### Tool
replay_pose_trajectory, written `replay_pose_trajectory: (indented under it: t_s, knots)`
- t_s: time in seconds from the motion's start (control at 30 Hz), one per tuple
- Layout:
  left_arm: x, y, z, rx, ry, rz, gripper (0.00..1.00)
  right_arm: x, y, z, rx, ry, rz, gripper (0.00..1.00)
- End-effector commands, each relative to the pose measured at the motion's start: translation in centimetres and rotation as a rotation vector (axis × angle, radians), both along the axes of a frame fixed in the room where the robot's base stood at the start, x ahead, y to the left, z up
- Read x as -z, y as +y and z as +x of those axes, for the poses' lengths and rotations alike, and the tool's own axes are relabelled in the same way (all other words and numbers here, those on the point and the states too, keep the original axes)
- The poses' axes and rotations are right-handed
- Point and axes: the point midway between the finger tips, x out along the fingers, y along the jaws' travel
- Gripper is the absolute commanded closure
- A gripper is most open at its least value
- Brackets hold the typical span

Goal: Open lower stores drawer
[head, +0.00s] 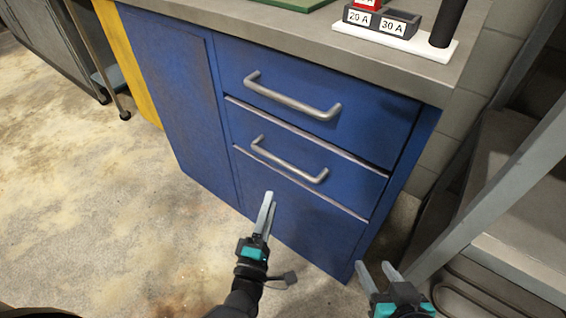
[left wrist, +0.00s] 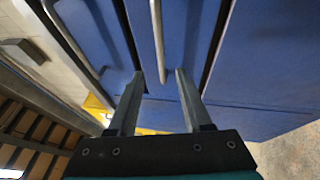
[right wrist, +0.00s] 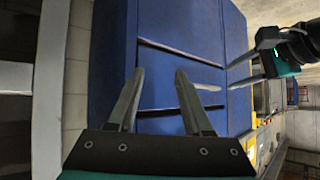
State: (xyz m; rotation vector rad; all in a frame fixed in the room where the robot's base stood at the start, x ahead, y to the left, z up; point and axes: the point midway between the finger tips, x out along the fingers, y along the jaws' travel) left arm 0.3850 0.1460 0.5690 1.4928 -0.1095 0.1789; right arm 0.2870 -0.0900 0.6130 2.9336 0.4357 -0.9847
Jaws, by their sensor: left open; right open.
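The blue cabinet has two stacked drawers. The lower drawer (head: 330,187) looks flush with the front and has a grey bar handle (head: 290,160). My left gripper (head: 269,197) is open and empty, just below and in front of that handle. In the left wrist view the lower handle (left wrist: 158,40) lines up between the two open fingertips; I cannot tell how far off it is. My right gripper (head: 374,266) is open and empty, low near the cabinet's right front corner. In the right wrist view its fingers (right wrist: 159,75) point at the blue cabinet front.
The upper drawer (head: 370,115) has its own bar handle (head: 290,97), close above. A grey worktop (head: 250,32) overhangs the front and carries a white fuse holder (head: 395,38). A grey metal frame (head: 490,195) stands at the right. The floor (head: 100,190) at the left is clear.

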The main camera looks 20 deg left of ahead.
Motion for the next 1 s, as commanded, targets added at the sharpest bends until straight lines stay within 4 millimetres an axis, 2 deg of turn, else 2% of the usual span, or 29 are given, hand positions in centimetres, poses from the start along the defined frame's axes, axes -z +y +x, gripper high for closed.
replay_pose_trajectory:
  t_s: [0.1,0.5,0.8,1.0]
  knots:
    - [-0.2,0.1,1.9,-0.001,-0.002,-0.001,0.50,0.1,0.8,0.2,-0.008,-0.056,0.033,0.50]
    - [-1.2,0.4,7.0,-0.001,-0.001,0.002,0.50,-1.0,3.0,0.6,-0.018,-0.255,0.148,0.50]
    - [-1.7,0.5,10.1,0.000,0.000,0.000,0.50,-2.0,4.1,0.2,-0.013,-0.398,0.239,0.50]
    - [-2.0,0.6,11.5,-0.001,0.001,0.002,0.50,-2.7,4.5,-0.3,-0.008,-0.469,0.284,0.50]
